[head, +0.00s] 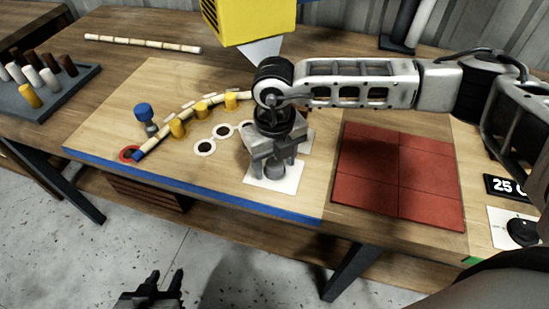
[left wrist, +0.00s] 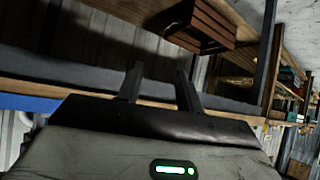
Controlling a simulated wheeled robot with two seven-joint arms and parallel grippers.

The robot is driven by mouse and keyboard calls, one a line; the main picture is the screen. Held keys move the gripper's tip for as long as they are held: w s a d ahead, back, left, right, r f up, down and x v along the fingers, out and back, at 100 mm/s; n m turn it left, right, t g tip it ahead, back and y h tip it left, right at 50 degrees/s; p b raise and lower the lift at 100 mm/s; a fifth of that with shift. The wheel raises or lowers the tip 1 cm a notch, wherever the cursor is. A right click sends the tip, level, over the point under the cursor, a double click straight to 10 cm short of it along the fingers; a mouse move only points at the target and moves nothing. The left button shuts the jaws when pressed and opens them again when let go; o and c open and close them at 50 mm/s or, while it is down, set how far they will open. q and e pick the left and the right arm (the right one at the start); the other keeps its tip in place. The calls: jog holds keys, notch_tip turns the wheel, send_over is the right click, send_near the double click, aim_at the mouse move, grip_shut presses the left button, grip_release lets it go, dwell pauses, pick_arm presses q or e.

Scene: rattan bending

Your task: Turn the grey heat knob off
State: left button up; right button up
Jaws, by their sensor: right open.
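The grey heat knob (head: 275,173) sits on a white plate (head: 287,185) near the blue front edge of the wooden board. My right gripper (head: 276,163) points down over the knob, with its open fingers on either side of it. Whether they touch the knob cannot be told, and the knob's upper part is partly hidden. My left gripper (head: 163,283) is low in front of the table, open and empty. Its spread fingers also show in the left wrist view (left wrist: 160,85).
A curved rattan strip (head: 190,113) lies among yellow pegs on the board, with a blue-topped knob (head: 143,112) at its left. A yellow housing (head: 247,18) with a pale nozzle hangs above. Red pads (head: 399,175) lie right, beside a black dial (head: 522,231).

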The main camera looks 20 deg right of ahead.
jog(key=shift+c, duration=0.4)
jog(key=c, duration=0.9)
